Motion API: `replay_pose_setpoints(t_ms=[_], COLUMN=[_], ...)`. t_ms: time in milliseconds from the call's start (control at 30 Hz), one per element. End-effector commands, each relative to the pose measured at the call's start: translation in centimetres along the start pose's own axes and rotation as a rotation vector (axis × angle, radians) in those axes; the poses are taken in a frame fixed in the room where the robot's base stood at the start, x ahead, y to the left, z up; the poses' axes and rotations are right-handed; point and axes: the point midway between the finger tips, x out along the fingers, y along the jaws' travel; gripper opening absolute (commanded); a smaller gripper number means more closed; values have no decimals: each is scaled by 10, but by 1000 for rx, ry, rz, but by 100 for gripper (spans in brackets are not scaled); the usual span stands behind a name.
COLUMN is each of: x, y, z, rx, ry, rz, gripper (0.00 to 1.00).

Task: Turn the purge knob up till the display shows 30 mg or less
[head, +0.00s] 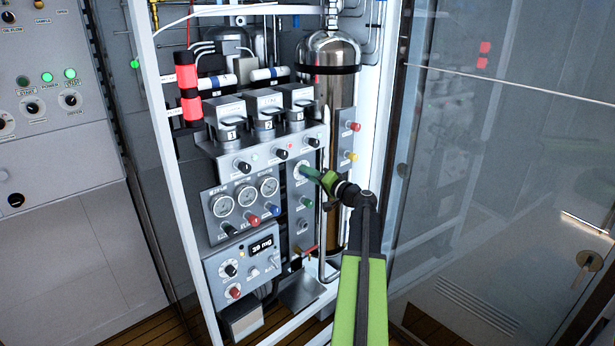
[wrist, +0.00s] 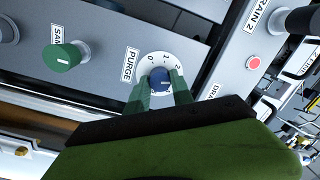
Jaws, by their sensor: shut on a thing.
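The purge knob (wrist: 159,80) is a small blue knob on a white dial marked 0, 1 and 2, beside the PURGE label (wrist: 131,64) in the wrist view. My gripper (wrist: 161,86) is shut on it, one green finger on each side. In the head view my gripper (head: 311,171) reaches the panel from the right and covers the knob, while part of the white dial (head: 301,166) shows. The display (head: 262,247) on the lower box appears to read 39 mg. The knob's exact setting is too small to tell.
A green sample knob (wrist: 65,57) sits left of the dial in the wrist view. Gauges (head: 246,195), a steel cylinder (head: 331,60) and a white frame post (head: 176,190) surround the panel. A glass door (head: 480,150) stands open at right.

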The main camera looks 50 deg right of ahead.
Motion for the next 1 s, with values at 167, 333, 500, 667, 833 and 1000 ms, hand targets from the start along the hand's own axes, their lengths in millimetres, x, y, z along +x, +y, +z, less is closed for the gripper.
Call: replay_pose_setpoints(t_ms=[167, 333, 500, 667, 833, 1000], x=[1, 1, 0, 0, 0, 0], y=[0, 0, 0, 0, 0, 0], z=[-1, -2, -2, -2, -2, -3], rx=[127, 215, 268, 289, 295, 294], ry=[10, 14, 17, 18, 19, 20], rz=[-6, -8, -9, -10, -9, -9], gripper=[0, 0, 0, 0, 0, 0])
